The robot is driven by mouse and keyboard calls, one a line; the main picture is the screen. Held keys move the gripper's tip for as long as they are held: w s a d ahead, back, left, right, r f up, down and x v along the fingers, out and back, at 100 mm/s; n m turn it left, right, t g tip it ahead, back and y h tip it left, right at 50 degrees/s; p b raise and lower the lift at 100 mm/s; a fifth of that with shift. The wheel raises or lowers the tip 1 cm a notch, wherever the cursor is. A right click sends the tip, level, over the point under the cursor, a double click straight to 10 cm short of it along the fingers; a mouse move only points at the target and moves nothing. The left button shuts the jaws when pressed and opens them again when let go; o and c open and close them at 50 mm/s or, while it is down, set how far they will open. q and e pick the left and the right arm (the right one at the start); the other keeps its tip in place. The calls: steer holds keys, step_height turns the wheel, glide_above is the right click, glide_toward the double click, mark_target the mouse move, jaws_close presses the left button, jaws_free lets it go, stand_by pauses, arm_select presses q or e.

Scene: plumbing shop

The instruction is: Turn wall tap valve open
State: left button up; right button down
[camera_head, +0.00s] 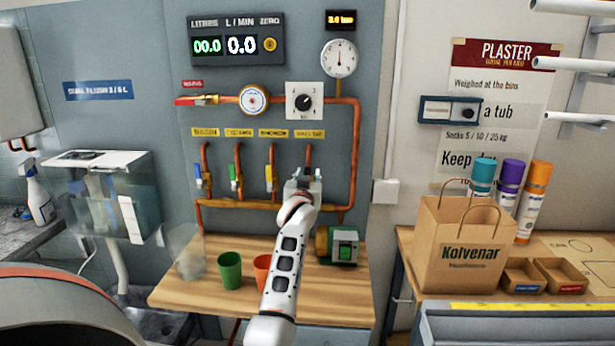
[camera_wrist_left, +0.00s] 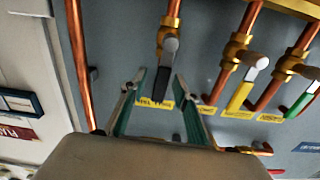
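The wall tap valve is the rightmost valve in the row; its copper pipe (camera_head: 308,154) comes down behind my left gripper (camera_head: 303,182), which hides its body and lever in the head view. In the left wrist view its lever (camera_wrist_left: 165,68), grey at the top and black below, hangs from a brass body (camera_wrist_left: 168,28). My left gripper (camera_wrist_left: 158,78) is open there, with one green-edged finger on each side of the lever. Whether either finger touches it I cannot tell. My right gripper is not in view.
Valves with yellow (camera_head: 270,177), green (camera_head: 235,178) and blue (camera_head: 201,178) levers stand to the left. A green cup (camera_head: 229,270), an orange cup (camera_head: 262,268) and a green-fronted pump (camera_head: 344,246) stand on the wooden bench (camera_head: 195,291) below. The flow display (camera_head: 238,44) reads 0.0.

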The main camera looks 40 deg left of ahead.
arm_select(q)
step_height(320, 180, up, 10)
steer(key=shift+r, duration=0.1)
stand_by(0.6)
stand_by(0.5)
